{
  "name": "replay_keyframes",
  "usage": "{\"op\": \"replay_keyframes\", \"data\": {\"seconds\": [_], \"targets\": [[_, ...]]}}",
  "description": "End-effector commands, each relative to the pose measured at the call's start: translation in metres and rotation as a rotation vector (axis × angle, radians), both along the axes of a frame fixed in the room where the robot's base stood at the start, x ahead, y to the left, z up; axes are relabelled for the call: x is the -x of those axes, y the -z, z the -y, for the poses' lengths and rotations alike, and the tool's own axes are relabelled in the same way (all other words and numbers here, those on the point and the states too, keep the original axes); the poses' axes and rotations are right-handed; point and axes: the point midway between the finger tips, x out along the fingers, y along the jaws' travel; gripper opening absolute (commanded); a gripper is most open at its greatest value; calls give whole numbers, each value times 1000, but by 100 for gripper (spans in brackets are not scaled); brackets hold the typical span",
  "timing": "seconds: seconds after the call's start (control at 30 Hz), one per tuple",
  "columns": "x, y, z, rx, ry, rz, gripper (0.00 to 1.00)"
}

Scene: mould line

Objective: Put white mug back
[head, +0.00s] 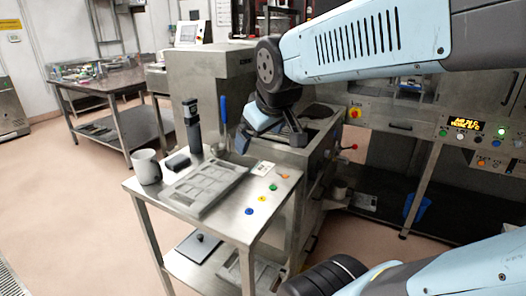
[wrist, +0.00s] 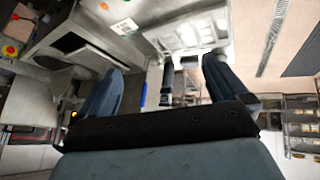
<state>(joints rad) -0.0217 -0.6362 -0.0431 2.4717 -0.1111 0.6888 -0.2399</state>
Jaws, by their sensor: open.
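A white mug (head: 147,167) stands upright at the left corner of a steel cart top (head: 228,222) in the head view. Its handle is hard to make out. My gripper (head: 270,140) is beyond the cart's back right corner, above and well to the right of the mug, apart from it. In the wrist view my gripper (wrist: 164,66) shows two spread dark fingers with nothing between them. I cannot make out the mug in the wrist view.
The cart holds a grey tray (head: 205,187), a dark upright flask-like item (head: 192,127), a small dark block (head: 177,162) and several coloured buttons. A blue-handled tool (head: 223,112) stands behind. A steel machine (head: 208,85) is close behind the cart. Floor at left is clear.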

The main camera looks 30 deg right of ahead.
Motion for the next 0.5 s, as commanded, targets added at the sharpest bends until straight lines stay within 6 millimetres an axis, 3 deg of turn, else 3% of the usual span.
{"op": "replay_keyframes", "data": {"seconds": [0.1,0.2,0.5], "targets": [[36,3,-10,-116,124,-58,100],[55,6,-17,-176,190,-96,100],[64,8,-23,-209,229,-119,100]]}}
